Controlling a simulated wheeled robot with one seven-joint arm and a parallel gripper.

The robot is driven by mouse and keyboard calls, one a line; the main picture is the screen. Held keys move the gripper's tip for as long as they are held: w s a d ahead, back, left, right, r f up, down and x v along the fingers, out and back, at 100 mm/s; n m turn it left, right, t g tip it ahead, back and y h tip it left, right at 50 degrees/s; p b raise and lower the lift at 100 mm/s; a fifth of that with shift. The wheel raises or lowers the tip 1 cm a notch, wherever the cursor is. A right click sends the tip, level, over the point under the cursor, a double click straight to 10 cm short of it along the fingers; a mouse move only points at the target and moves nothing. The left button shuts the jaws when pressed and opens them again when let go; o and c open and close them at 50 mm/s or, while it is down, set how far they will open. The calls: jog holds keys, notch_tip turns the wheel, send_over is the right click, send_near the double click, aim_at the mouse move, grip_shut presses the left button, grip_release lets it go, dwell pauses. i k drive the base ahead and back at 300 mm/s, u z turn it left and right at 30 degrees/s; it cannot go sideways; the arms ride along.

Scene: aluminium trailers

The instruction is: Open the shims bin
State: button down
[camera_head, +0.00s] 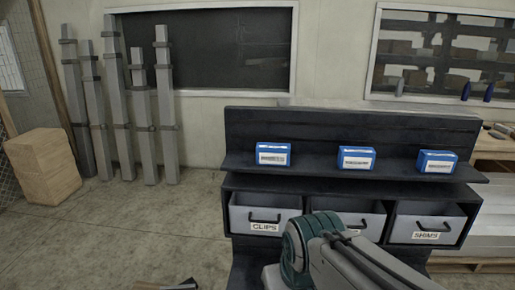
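The shims bin (413,223) is a light grey bin with a dark handle and a "SHIMS" label. It sits in the right compartment of a dark cabinet (238,268). Its front is roughly level with the other bins, with a dark gap above it. The clips bin (240,217) is in the left compartment. A third bin (350,219) is in the middle, its lower front and any label hidden by my arm. My teal and grey arm rises from the bottom edge in front of the cabinet. I cannot make out my gripper.
Three blue boxes (273,148) stand spaced along the shelf above the bins. A wooden block (43,168) and tall grey beams (117,90) stand at the left. A small dark and tan item (178,285) shows at the bottom edge. The floor left of the cabinet is mostly clear.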

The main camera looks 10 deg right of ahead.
aim_at(414, 221)
jog(key=z, duration=1.6)
jog(key=k, duration=0.75)
jog(key=z, duration=0.55)
jog(key=i, duration=1.65)
jog(key=z, duration=0.15)
